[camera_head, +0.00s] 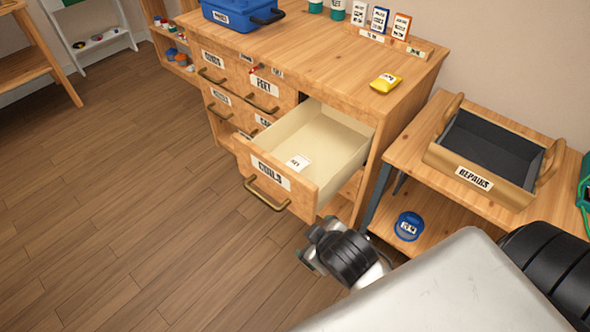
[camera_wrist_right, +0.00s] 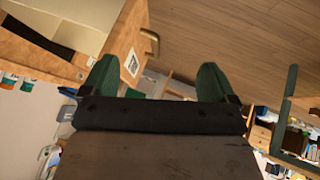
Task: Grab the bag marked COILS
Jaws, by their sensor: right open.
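A drawer (camera_head: 269,172) labelled COILS is pulled out of the wooden cabinet. Inside it lies a small white packet or card (camera_head: 298,162) with dark print too small to read surely. A small yellow bag (camera_head: 386,82) with a pale label lies on the cabinet top; its print is unreadable to me. My right gripper (camera_head: 312,254) is low, in front and to the right of the open drawer, touching nothing that I can see. In the right wrist view its green fingers (camera_wrist_right: 158,78) are wide apart and empty, with the drawer's handle (camera_wrist_right: 152,42) nearby. My left gripper is out of view.
A blue toolbox (camera_head: 236,14) and several small boxes stand on the cabinet top. A side table at right holds a REPAIRS tray (camera_head: 474,179), with a blue round item (camera_head: 408,226) on its lower shelf. The floor (camera_head: 130,200) at left is clear.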

